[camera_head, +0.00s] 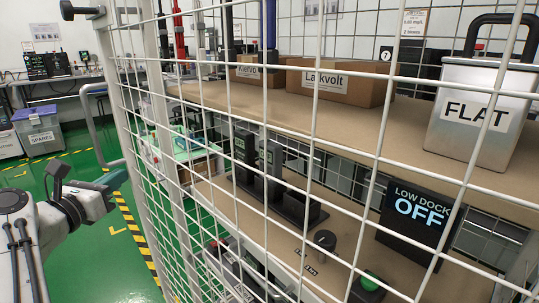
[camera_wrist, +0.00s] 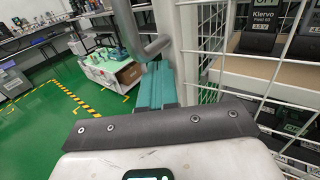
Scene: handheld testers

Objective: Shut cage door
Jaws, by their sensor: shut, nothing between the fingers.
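The cage door (camera_head: 262,205) is white wire mesh in a white frame and stands between me and the shelves in the head view. Its grey bent handle (camera_head: 84,108) is at the door's left edge; it also shows at the top of the wrist view (camera_wrist: 122,27). My gripper (camera_head: 118,178) is at the left, just below the handle's lower end. In the wrist view its teal fingers (camera_wrist: 156,82) are together and empty, near the white door upright. I cannot tell whether they touch the handle or frame. A dark latch-like piece (camera_head: 80,10) sticks out at the frame's top left.
Behind the mesh, shelves hold cardboard boxes (camera_head: 340,82), a metal case marked FLAT (camera_head: 470,112), handheld testers (camera_head: 270,165) and a sign reading LOW DOCK OFF (camera_head: 418,212). Green floor with yellow-black tape (camera_head: 137,238) lies open at left. A workbench (camera_head: 70,78) stands behind.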

